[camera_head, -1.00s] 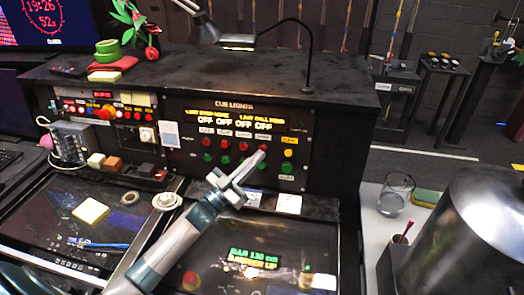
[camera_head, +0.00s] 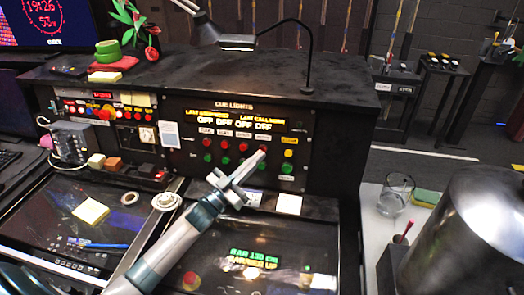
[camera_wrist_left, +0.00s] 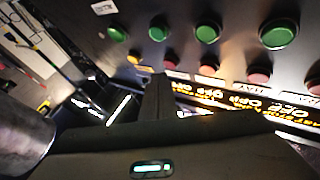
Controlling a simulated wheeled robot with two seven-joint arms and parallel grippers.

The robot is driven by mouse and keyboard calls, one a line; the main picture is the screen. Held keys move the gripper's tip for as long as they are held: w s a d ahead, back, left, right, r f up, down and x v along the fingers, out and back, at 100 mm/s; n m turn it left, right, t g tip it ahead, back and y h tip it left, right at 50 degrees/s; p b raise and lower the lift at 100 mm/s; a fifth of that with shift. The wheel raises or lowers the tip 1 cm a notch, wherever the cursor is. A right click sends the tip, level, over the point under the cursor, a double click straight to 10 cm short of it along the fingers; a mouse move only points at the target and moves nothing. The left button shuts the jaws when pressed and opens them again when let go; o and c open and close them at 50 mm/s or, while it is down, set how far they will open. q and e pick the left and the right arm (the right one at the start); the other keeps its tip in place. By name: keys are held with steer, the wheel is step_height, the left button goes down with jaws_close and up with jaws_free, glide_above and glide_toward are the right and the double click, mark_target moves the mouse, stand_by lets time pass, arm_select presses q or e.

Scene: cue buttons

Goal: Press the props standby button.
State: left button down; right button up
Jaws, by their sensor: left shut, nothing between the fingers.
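The cue lights panel (camera_head: 300,140) stands upright on the desk, with a row of red buttons above a row of green buttons, and a yellow button (camera_head: 288,153) at the right. The small labels are too blurred to read which one is props. My left gripper (camera_head: 262,152) is shut and empty, its tip in front of the panel at the rightmost red button's column. In the left wrist view, seen upside down, the finger (camera_wrist_left: 158,92) ends close to a red button (camera_wrist_left: 168,56), beside the yellow button (camera_wrist_left: 134,58). I cannot tell whether it touches. My right gripper is not in view.
A desk lamp (camera_head: 238,41) arches over the console top. Left of the panel is another button panel (camera_head: 100,108). A glass (camera_head: 396,193) and a large metal vessel (camera_head: 470,235) stand at the right. A lit display (camera_head: 250,258) lies below the arm.

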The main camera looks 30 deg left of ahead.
arm_select(q)
steer(key=shift+w+a+f+b, duration=0.1)
steer(key=shift+w+a+b, duration=0.1)
steer(key=shift+w, duration=0.2)
steer(key=shift+w+a+b, duration=0.1)
steer(key=shift+w+b, duration=0.1)
steer(key=shift+w, duration=0.2)
stand_by(1.4)
steer(key=shift+s+d, duration=0.1)
stand_by(0.4)
steer(key=shift+s+d+p, duration=0.2)
steer(key=shift+s+p, duration=0.35)
steer(key=shift+s, duration=0.15)
steer(key=shift+s, duration=0.1)
steer(key=s+p, duration=0.2)
steer(key=s, duration=0.1)
steer(key=s+d+r, duration=0.1)
steer(key=shift+s+d+p, duration=0.1)
steer(key=shift+s+p, duration=0.2)
steer(key=shift+p, duration=0.1)
steer(key=shift+f, duration=0.1)
stand_by(0.8)
